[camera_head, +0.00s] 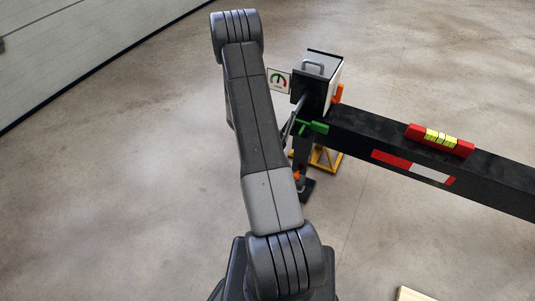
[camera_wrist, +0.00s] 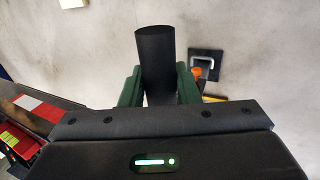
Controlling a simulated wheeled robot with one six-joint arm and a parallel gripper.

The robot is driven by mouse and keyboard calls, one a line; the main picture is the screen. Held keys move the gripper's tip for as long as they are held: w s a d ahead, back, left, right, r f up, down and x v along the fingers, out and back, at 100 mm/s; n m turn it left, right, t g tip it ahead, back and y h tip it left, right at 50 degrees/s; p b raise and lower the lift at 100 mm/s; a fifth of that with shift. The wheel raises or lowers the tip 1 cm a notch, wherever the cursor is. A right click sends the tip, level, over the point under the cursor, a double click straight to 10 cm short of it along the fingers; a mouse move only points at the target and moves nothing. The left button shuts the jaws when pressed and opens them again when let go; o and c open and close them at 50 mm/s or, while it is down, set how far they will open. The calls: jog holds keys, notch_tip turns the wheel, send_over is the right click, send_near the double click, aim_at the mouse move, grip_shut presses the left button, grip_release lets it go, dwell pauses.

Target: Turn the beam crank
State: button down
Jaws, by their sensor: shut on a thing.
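The black beam (camera_head: 370,135) runs from the centre to the right edge in the head view, with a red and white stripe on its side. In the wrist view, my gripper (camera_wrist: 159,88) is shut on a black cylinder (camera_wrist: 155,55), which looks like the beam crank's handle. The green fingers lie on both sides of it. In the head view my own arm hides the gripper and most of the crank. A bright green piece (camera_head: 318,127) shows at the beam's end, right of my arm; I cannot tell what it is.
A white and black box (camera_head: 325,70) with a top handle stands at the beam's end, beside a gauge card (camera_head: 279,81). A red spirit level (camera_head: 440,140) sits on the beam. A yellow stand (camera_head: 325,160) is below. Concrete floor is open at left; a pale block (camera_head: 412,294) lies bottom right.

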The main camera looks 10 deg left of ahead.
jog(key=shift+s+d+f+h+b, duration=0.3)
jog(key=shift+d+f, duration=0.1)
jog(key=shift+d, duration=0.1)
jog(key=shift+s+d+r+b, duration=0.1)
jog(key=shift+s+d+b, duration=0.05)
jog(key=shift+d+b, duration=0.25)
jog(key=shift+s+d+r+b, duration=0.15)
jog(key=shift+d+b, duration=0.1)
jog(key=shift+d, duration=0.25)
jog(key=c, duration=1.1)
grip_release()
jog(key=v, duration=1.3)
jog(key=shift+w+r+p, duration=0.15)
jog(key=shift+r+p, duration=0.2)
jog(key=shift+p, duration=0.05)
